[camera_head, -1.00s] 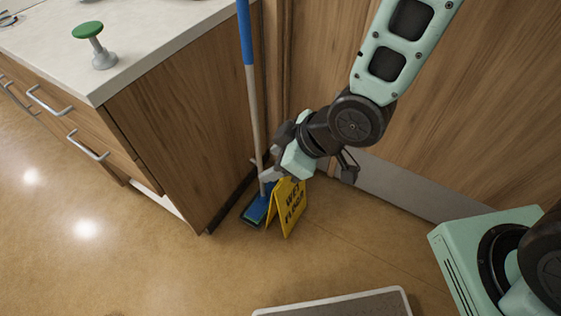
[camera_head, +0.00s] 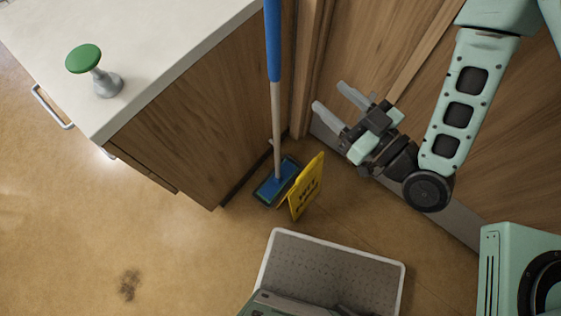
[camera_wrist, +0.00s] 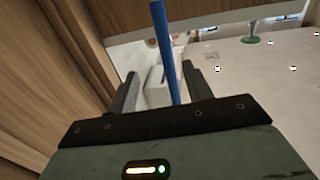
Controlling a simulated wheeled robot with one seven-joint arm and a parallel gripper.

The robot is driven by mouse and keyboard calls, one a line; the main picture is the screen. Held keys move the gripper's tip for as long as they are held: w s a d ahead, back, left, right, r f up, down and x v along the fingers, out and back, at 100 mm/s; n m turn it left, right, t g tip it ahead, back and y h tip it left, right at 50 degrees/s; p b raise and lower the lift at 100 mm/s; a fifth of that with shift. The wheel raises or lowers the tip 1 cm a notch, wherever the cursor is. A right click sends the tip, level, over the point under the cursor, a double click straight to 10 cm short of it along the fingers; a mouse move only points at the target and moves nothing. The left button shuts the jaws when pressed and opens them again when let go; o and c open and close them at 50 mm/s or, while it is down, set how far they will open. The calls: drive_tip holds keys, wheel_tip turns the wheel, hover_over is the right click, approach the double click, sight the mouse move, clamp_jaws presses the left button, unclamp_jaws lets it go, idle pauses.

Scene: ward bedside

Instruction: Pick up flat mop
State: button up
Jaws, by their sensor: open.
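The flat mop stands upright in the corner between the cabinet and the wood wall. Its handle is blue on top (camera_head: 273,45) and pale below, and its flat blue head (camera_head: 275,182) rests on the floor. In the wrist view the blue handle (camera_wrist: 164,50) rises between my two fingers, beyond them. My gripper (camera_head: 330,97) is open and empty, to the right of the handle in the head view, its fingers pointing left toward it. A visible gap lies between fingertips and handle. My gripper also shows in the wrist view (camera_wrist: 160,85).
A yellow wet floor sign (camera_head: 306,187) stands just right of the mop head. The cabinet (camera_head: 195,115) with a white top (camera_head: 150,50) is close on the left. A green-topped stamp-like object (camera_head: 85,58) stands on it. Open floor lies at the lower left.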

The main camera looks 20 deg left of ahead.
drive_tip(key=a+b, duration=0.2)
drive_tip(key=b, duration=0.9)
approach(279, 54)
drive_tip(key=w+a+f, duration=0.1)
drive_tip(key=shift+r+p+x, duration=0.15)
drive_tip(key=shift+p+x, duration=0.15)
drive_tip(key=shift+x, duration=1.4)
drive_tip(key=shift+r+p+x, duration=0.2)
drive_tip(key=shift+p+x, duration=0.15)
drive_tip(key=shift+x, duration=1.35)
drive_tip(key=shift+r+p+x, duration=0.15)
drive_tip(key=shift+p+x, duration=0.15)
drive_tip(key=shift+x, duration=1.4)
drive_tip(key=shift+s, duration=0.2)
drive_tip(key=shift+c, duration=0.3)
drive_tip(key=c, duration=1)
